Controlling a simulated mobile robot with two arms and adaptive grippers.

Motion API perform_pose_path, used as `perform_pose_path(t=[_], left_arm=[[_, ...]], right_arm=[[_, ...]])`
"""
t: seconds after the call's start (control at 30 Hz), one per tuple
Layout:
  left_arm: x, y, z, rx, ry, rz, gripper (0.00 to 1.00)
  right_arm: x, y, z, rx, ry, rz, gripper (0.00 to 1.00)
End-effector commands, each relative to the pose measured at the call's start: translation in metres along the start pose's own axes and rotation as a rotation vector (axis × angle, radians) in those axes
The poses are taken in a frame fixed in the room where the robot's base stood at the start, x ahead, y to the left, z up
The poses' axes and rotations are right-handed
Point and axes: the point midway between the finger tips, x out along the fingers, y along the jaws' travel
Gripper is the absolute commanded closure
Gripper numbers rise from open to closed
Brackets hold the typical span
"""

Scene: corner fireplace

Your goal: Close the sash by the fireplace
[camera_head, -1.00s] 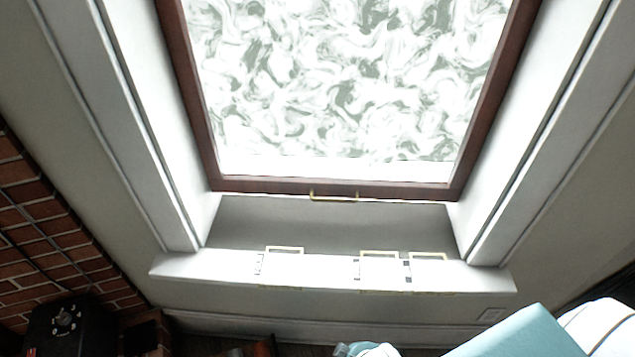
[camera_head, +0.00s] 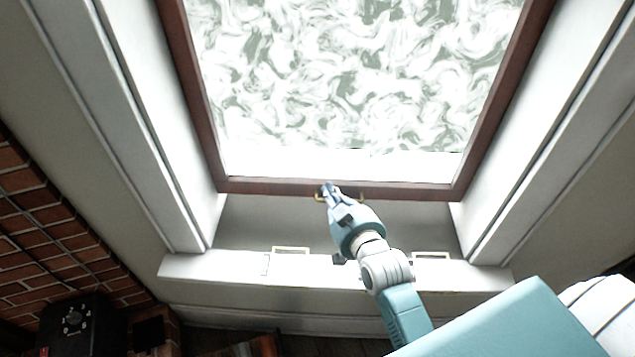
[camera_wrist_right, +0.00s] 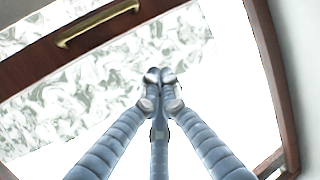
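The sash has a dark brown frame (camera_head: 270,187) around a pane of swirl-patterned glass (camera_head: 340,80). Its bottom rail stands above the white sill (camera_head: 210,268), with a gap between them. A small brass handle (camera_head: 361,197) is on the bottom rail, partly hidden by my right gripper (camera_head: 328,190). In the right wrist view the brass handle (camera_wrist_right: 97,22) is at upper left. The right gripper's fingertips (camera_wrist_right: 159,76) are together there, with nothing seen between them, and appear apart from the handle. My left gripper is not in view.
White window casing (camera_head: 120,120) flanks the sash on both sides. Brass-coloured pieces (camera_head: 290,250) show along the sill. A brick wall (camera_head: 35,225) and a dark box with a dial (camera_head: 75,320) are at lower left.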

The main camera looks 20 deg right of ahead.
Motion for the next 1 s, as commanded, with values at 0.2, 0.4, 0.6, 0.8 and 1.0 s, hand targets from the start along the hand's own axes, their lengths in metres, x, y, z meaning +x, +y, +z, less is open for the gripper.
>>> perform_pose_path(t=[0.2,0.4,0.6,0.8,1.0], left_arm=[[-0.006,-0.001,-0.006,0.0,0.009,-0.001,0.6],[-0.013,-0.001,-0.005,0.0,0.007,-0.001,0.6],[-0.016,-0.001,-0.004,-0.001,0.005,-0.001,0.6],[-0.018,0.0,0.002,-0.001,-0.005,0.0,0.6],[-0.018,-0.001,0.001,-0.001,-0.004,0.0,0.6]], right_arm=[[0.031,0.0,-0.003,0.0,0.003,0.001,1.0],[0.075,0.0,-0.003,0.0,0.002,0.0,1.0],[0.101,0.0,0.015,-0.002,-0.007,0.0,1.0],[0.106,0.0,0.034,-0.001,-0.001,-0.001,1.0],[0.107,0.0,0.039,-0.001,0.0,-0.001,1.0]])
